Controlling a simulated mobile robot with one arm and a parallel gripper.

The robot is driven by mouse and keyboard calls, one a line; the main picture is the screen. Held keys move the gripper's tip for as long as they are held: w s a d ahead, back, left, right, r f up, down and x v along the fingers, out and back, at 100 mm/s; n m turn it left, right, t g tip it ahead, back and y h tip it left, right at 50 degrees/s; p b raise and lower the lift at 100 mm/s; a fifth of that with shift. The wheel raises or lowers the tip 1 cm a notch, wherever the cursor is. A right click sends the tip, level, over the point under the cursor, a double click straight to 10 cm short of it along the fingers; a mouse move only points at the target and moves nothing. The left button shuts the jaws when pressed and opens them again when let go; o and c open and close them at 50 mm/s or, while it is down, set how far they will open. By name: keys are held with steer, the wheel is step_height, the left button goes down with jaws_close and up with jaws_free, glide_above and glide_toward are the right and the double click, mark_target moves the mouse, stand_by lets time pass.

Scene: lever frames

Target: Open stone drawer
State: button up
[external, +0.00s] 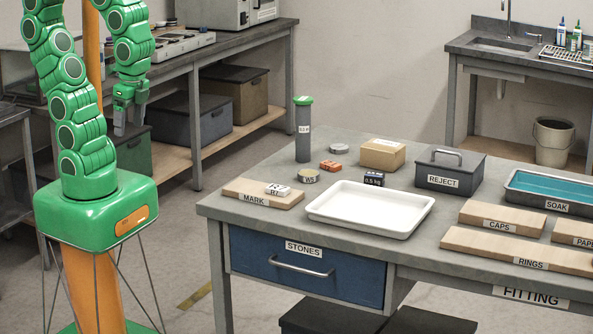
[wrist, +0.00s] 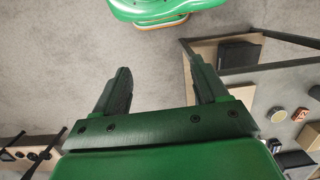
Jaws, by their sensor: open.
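The stone drawer (external: 264,270) is a blue front under the table top, with a STONES label (external: 304,248) and a silver bar handle (external: 302,266). It looks closed, flush in the table frame. My gripper (external: 125,120) hangs at upper left in the external view, beside my green column and well away from the drawer. In the wrist view my gripper (wrist: 158,92) is open, its two dark fingers apart with only floor between them. The drawer cannot be made out in the wrist view.
The table (external: 230,205) carries a MARK board (external: 240,190), a white tray (external: 370,208), a REJECT box (external: 450,172) and a grey cylinder with a green cap (external: 303,130). A back bench (external: 240,48) with bins below stands behind. Floor is clear left of the table.

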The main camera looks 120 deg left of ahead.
steer(key=shift+n+g+y, duration=0.4)
steer(key=shift+y, duration=0.1)
steer(key=w+a, duration=0.2)
steer(key=w, duration=0.1)
steer(key=shift+w+a, duration=0.15)
steer(key=shift+a, duration=0.2)
steer(key=c, duration=0.6)
steer(key=w+a+n+g+y, duration=0.2)
steer(key=w+a+y, duration=0.2)
steer(key=w+a, duration=0.5)
steer(key=m+t+y, duration=0.2)
steer(key=y, duration=0.8)
glide_above(298, 270)
steer(key=s+d, duration=0.2)
steer(key=d, duration=0.2)
step_height(298, 270, down, 24)
steer(key=w+d+f+m+t, duration=0.1)
steer(key=w+d+f+t, duration=0.15)
steer(key=d+f, duration=0.4)
steer(key=shift+s+x, duration=0.15)
steer(key=shift+x, duration=2.15)
steer(key=shift+s+x, duration=0.1)
steer(key=shift+x, duration=2.25)
steer(key=shift+d+f, duration=0.1)
steer(key=shift+f, duration=0.1)
jaws_close()
